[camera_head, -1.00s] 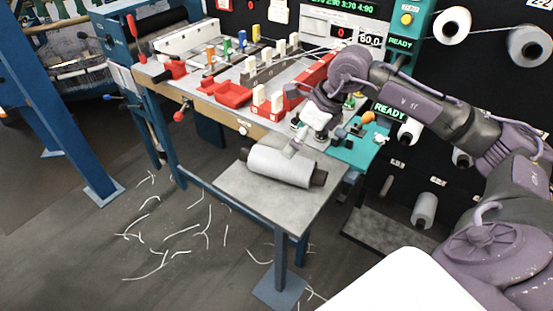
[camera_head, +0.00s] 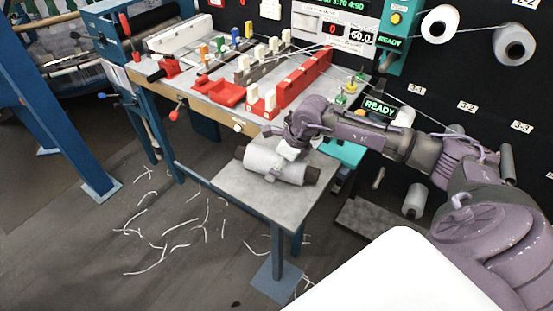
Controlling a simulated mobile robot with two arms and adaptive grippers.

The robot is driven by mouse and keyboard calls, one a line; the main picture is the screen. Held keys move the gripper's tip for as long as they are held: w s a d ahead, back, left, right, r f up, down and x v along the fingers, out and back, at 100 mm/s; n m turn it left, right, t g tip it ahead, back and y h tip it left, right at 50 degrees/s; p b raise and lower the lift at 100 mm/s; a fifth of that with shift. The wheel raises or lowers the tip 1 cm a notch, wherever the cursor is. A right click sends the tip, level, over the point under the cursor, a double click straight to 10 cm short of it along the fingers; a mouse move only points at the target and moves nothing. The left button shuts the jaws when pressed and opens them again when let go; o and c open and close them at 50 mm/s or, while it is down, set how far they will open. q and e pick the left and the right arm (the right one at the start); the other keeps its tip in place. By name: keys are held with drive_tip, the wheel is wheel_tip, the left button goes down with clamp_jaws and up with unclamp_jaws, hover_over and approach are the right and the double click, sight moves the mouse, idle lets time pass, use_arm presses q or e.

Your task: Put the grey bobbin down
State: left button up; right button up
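The grey bobbin (camera_head: 260,160), a thick grey roll with dark ends, lies on its side on the small grey side table (camera_head: 240,190). Whether the fingers touch or grip the roll is not clear. The gripper is small and partly hidden by its own wrist, so its opening cannot be read. My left gripper is not in view.
Behind the side table stands a workbench with a red tray (camera_head: 227,93) and a long red block (camera_head: 305,78). White bobbins (camera_head: 440,24) hang on the black wall at right. Loose threads (camera_head: 150,262) lie on the floor.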

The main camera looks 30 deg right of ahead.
drive_tip(key=shift+w+a+f, duration=0.1)
drive_tip(key=shift+w+f, duration=0.1)
drive_tip(key=shift+f, duration=0.35)
drive_tip(key=c, duration=1.4)
drive_tip(key=shift+r, duration=0.1)
drive_tip(key=shift+c, duration=0.6)
